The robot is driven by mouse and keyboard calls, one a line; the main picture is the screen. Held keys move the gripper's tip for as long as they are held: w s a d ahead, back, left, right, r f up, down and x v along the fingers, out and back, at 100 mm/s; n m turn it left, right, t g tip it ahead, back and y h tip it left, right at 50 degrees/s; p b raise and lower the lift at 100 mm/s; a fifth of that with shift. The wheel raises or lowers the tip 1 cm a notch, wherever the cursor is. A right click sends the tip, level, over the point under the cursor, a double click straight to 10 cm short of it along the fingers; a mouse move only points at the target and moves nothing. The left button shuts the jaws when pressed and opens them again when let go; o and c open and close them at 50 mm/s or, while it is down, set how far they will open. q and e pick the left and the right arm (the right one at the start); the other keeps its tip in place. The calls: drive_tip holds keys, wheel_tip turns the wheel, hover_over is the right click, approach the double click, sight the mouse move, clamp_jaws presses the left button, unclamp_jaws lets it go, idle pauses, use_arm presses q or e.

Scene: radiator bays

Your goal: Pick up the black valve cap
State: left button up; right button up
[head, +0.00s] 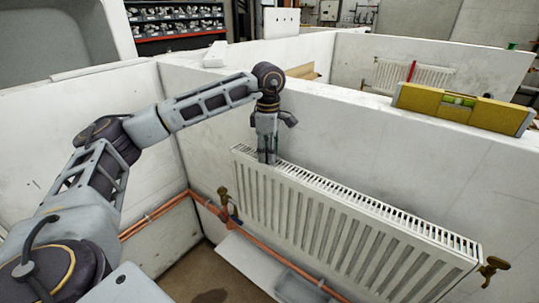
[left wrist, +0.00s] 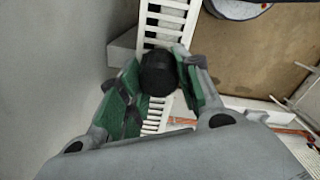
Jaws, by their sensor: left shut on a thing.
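The black valve cap (left wrist: 158,74) is a round dark piece between the green-padded fingers of my left gripper in the left wrist view. My left gripper (head: 267,157) is shut on it. In the head view the gripper points down at the top grille of the white radiator (head: 350,222), near its left end, and the cap is hidden there. The radiator's slatted top also shows in the left wrist view (left wrist: 166,22), below the cap. I cannot tell whether the cap touches the grille. My right gripper is in neither view.
Brass valves stand at the radiator's left (head: 223,196) and right (head: 491,267) ends. Copper pipes (head: 160,211) run low along the walls. A white block (head: 215,55) sits on the wall top farther left.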

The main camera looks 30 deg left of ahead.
use_arm(q)
drive_tip(key=shift+r, duration=0.15)
drive_tip(key=shift+r, duration=4.85)
drive_tip(key=shift+f, duration=0.1)
